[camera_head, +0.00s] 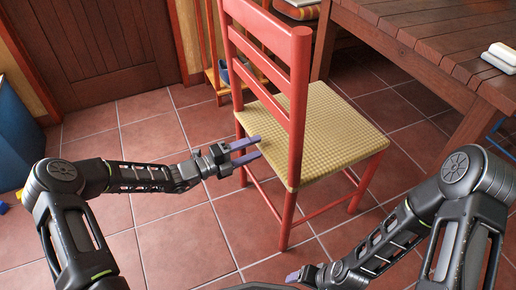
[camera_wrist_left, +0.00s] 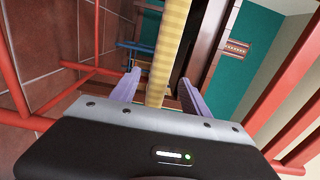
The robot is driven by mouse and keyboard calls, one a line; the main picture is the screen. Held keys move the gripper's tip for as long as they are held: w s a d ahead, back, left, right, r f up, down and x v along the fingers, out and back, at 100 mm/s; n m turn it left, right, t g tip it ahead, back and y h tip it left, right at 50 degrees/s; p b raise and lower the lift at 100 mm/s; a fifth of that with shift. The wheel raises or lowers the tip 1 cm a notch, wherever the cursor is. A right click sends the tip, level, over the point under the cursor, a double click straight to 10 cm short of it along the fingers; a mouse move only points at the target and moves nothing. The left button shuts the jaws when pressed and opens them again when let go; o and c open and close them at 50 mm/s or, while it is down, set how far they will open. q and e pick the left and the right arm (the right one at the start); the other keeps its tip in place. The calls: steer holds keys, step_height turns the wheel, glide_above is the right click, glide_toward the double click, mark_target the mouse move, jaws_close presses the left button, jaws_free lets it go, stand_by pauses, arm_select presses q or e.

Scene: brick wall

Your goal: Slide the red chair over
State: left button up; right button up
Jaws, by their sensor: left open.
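The red chair (camera_head: 298,95) stands upright on the tiled floor in the middle of the head view, with a yellow woven seat (camera_head: 325,135) and a red slatted back. My left gripper (camera_head: 258,148) is open, its purple fingers at the near left edge of the seat, beside the chair's back posts. In the left wrist view the seat edge (camera_wrist_left: 172,45) runs between the two open fingers (camera_wrist_left: 160,95); I cannot tell whether they touch it. My right gripper (camera_head: 293,277) is low at the bottom of the head view, away from the chair; its opening is unclear.
A dark wooden table (camera_head: 430,40) stands at the right, close to the chair, with a white object (camera_head: 502,55) on it. A blue bin (camera_head: 12,135) is at the far left. A wooden door (camera_head: 95,45) is behind.

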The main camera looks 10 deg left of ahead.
mark_target(258, 147)
arm_select(q)
steer(key=shift+x, duration=1.7)
steer(key=shift+c, duration=0.3)
jaws_close()
steer(key=shift+f, duration=0.1)
